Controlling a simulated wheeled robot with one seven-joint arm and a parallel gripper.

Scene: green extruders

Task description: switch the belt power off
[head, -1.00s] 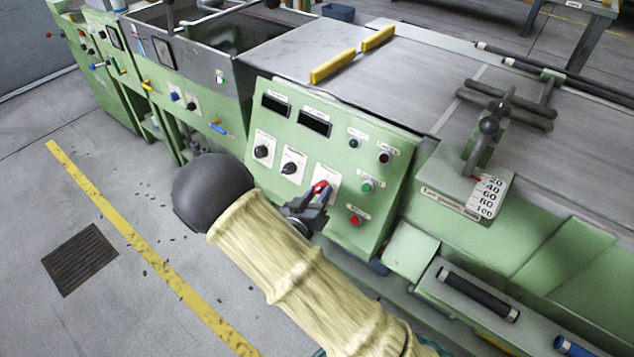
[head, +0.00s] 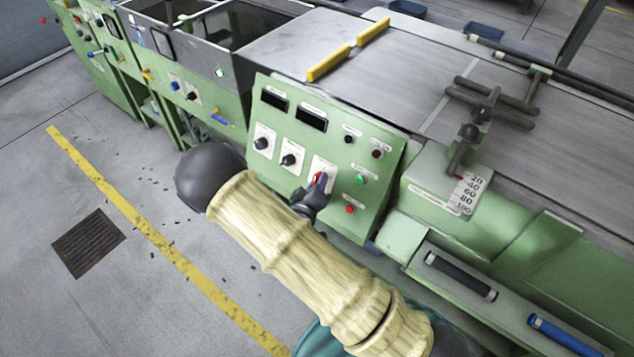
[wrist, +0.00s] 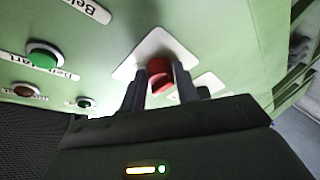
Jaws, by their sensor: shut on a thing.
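A red rotary knob (head: 319,179) on a white label plate (head: 325,167) sits on the sloped green control panel (head: 358,205). My gripper (head: 318,187) is at this knob, its dark fingers closed on it. In the wrist view the red knob (wrist: 160,74) shows between the two fingers of my gripper (wrist: 160,90), with the white plate (wrist: 150,48) behind it. The fingers hide part of the knob, and I cannot read its position.
Two black knobs (head: 288,160) are left of the red one. A green button (head: 361,179) and a red button (head: 350,209) are to its right. A lever with a numbered scale (head: 468,190) stands further right. The floor (head: 150,240) in front is open.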

